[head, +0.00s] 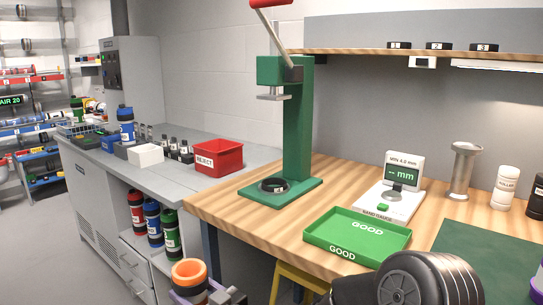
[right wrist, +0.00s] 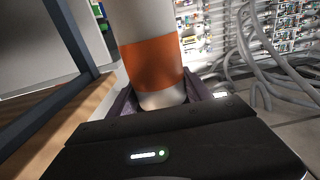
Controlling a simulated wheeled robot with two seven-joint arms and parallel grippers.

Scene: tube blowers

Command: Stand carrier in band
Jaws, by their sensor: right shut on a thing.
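In the right wrist view the carrier (right wrist: 150,62) is a pale cylinder with a wide orange band, running up out of the picture. My right gripper (right wrist: 155,103) is shut on it near its lower end. In the head view this gripper (head: 200,298) is mostly cut off. A dark ring-shaped band (head: 273,185) lies flat on the base of the green press (head: 298,130). My left gripper is not in view.
The wooden bench (head: 235,217) bears a green GOOD tray (head: 345,250), a band gauge (head: 400,205) and a metal funnel-topped cylinder (head: 462,170). A red REJECT bin (head: 220,158) stands on the grey counter behind. The carrier is in front of the bench's left edge.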

